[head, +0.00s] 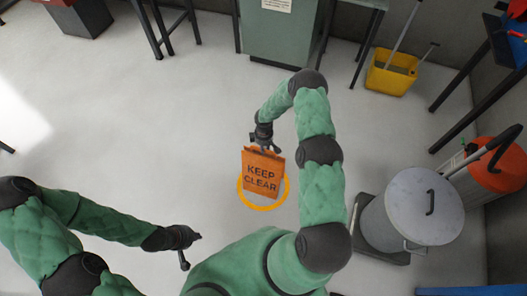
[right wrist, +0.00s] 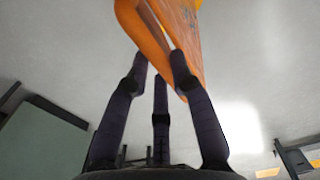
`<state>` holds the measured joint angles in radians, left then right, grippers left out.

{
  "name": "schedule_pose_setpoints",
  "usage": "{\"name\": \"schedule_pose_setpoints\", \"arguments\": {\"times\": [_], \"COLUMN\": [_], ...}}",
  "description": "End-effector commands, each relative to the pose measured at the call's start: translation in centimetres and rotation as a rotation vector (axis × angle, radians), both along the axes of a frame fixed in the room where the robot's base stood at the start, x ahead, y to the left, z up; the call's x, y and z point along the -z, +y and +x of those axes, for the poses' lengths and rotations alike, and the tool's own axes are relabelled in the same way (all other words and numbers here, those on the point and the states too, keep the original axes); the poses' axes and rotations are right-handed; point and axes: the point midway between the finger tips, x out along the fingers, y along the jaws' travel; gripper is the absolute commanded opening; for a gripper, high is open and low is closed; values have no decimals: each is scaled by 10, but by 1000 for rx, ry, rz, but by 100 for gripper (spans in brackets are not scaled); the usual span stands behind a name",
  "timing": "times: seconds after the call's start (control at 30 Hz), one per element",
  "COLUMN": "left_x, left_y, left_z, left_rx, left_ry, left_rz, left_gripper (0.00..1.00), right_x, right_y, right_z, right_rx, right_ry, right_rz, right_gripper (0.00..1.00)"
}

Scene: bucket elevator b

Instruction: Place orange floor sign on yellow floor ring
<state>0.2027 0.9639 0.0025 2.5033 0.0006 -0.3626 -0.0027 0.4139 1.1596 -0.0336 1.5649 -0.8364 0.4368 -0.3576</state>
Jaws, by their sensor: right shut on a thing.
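The orange floor sign (head: 263,172), lettered "KEEP CLEAR", is upright in the head view. My right gripper (head: 264,145) is shut on its top edge. In the right wrist view the sign (right wrist: 190,45) lies between the dark fingers of that gripper (right wrist: 160,75). The yellow floor ring (head: 264,207) shows around the lower part of the sign, partly hidden behind it. I cannot tell whether the sign's base touches the floor. My left gripper (head: 190,246) is away to the lower left, apart from the sign, and its fingers are too small to judge.
A grey lidded bin (head: 415,212) and an orange-topped container (head: 497,163) stand at the right. A yellow mop bucket (head: 391,73) is at the back right, near a green cabinet (head: 279,35). The floor (head: 150,130) left of the sign is clear.

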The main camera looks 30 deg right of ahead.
Motion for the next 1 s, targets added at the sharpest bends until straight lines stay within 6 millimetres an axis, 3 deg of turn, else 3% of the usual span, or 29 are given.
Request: {"name": "schedule_pose_setpoints", "arguments": {"times": [0.27,0.5,0.9,0.93,1.0], "left_x": [7,18,21,20,20], "left_y": [0,0,0,0,0], "left_z": [0,0,0,0,0], "left_rx": [0,0,0,0,0], "left_ry": [0,0,0,0,0], "left_rz": [0,0,0,0,0], "left_gripper": [0,0,0,0,0], "right_x": [13,42,46,46,45], "right_y": [-4,-4,-4,-4,-4], "right_z": [10,11,11,10,10], "right_rx": [2,1,1,1,1], "right_ry": [-1,-1,-2,1,1], "right_rz": [-1,-1,-2,-1,-1], "right_gripper": [0,0,0,32,47]}}
